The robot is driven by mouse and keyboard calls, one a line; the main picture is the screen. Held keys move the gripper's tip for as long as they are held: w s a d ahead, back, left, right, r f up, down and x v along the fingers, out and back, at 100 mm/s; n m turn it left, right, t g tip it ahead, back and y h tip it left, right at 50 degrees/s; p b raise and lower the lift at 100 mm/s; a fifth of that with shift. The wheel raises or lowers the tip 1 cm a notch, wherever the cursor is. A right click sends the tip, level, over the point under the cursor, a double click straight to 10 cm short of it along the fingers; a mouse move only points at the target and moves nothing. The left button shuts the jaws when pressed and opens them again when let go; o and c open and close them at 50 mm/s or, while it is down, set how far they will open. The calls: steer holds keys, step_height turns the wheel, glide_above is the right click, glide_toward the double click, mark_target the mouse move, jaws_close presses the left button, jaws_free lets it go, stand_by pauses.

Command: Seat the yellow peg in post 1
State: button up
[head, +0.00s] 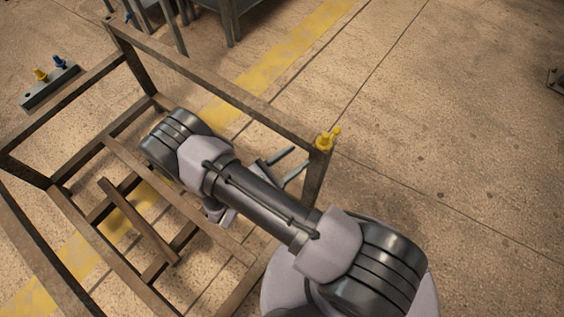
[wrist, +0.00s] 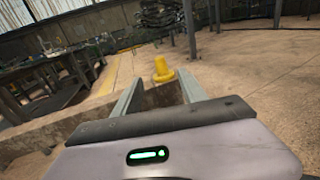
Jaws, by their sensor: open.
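A yellow peg (head: 325,140) is at the top of the near right corner post (head: 313,178) of a brown metal rack. It looks tilted or has a knob to one side, and I cannot tell how deep it sits. In the wrist view the yellow peg (wrist: 162,70) shows a round head above a wider collar, just beyond my fingertips. My gripper (head: 299,158) is open and empty, with its two grey fingers pointing at the post. In the wrist view the fingers (wrist: 160,84) are on either side of the rack's top beam. No post number is readable.
The rack's top rail (head: 215,85) and inner bars (head: 140,220) lie around and under my arm. A grey block (head: 50,88) with a yellow and a blue peg lies on the floor at the left.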

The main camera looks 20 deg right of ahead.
steer(key=v, duration=0.5)
steer(key=shift+s+a+p, duration=0.1)
steer(key=shift+p, duration=0.25)
